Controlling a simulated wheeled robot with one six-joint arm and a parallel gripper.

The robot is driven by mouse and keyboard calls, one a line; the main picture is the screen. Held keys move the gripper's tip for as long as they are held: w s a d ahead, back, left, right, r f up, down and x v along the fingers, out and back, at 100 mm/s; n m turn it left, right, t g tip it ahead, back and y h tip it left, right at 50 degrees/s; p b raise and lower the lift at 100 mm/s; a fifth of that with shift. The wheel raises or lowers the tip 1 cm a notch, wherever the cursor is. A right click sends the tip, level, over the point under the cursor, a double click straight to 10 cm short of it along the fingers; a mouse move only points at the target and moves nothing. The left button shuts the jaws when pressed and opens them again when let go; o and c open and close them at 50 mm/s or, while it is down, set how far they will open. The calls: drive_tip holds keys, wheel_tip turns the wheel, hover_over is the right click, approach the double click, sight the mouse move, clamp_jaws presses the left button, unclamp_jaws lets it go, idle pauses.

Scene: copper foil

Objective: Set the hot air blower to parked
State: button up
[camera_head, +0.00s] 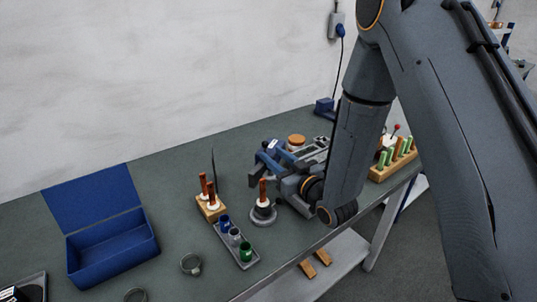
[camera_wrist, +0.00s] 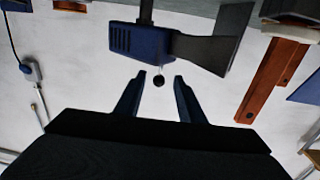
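The hot air blower (camera_wrist: 140,41) shows in the wrist view as a blue vented body with a wide grey nozzle pointing right. A small black knob (camera_wrist: 159,80) hangs from it on a thin stem. My gripper (camera_wrist: 160,76) is open, with its fingertips on either side of the knob and a gap visible to each. In the head view my gripper is by the blue and grey parts of the blower (camera_head: 271,148) over the bench, partly hidden by my wrist. Whether the fingers touch anything there cannot be told.
The bench (camera_head: 185,160) holds an open blue box (camera_head: 110,245) at left, a wooden tool holder (camera_head: 211,211), a tray of small cups (camera_head: 233,250) and a round stand (camera_head: 263,216) close in front of my gripper. A wooden rack (camera_head: 393,163) stands at right.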

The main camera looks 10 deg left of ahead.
sight(254, 178)
drive_tip(key=shift+v, duration=1.05)
drive_tip(key=shift+c, duration=0.5)
drive_tip(key=c, duration=0.3)
drive_tip(key=shift+d+b, duration=0.2)
drive_tip(key=shift+b, duration=0.2)
drive_tip(key=c, duration=0.4)
drive_tip(key=shift+d+f+m+g+y, duration=0.2)
drive_tip(key=shift+d+m+g+y, duration=0.15)
drive_tip(key=shift+m+y, duration=0.2)
clamp_jaws()
drive_tip(key=s+d+m+g+y+b, duration=0.1)
drive_tip(key=s+d+f+m+g+y+b, duration=0.1)
drive_tip(key=m, duration=0.1)
drive_tip(key=s+d+m+g+y+b, duration=0.1)
drive_tip(key=d+m+g, duration=0.1)
drive_tip(key=shift+f, duration=0.35)
drive_tip(key=s+d+f+m+g+y+b, duration=0.1)
drive_tip(key=s+d+f+m+g+b, duration=0.1)
drive_tip(key=s+d+m+g, duration=0.3)
drive_tip(key=shift+t, duration=0.35)
drive_tip(key=p+x, duration=0.1)
drive_tip(key=x, duration=0.3)
drive_tip(key=p+x, duration=0.1)
drive_tip(key=x, duration=0.4)
drive_tip(key=p+x, duration=0.2)
drive_tip(key=x, duration=0.2)
drive_tip(key=shift+s+a+r, duration=0.25)
drive_tip(key=shift+s+a, duration=0.05)
drive_tip(key=shift+a, duration=0.05)
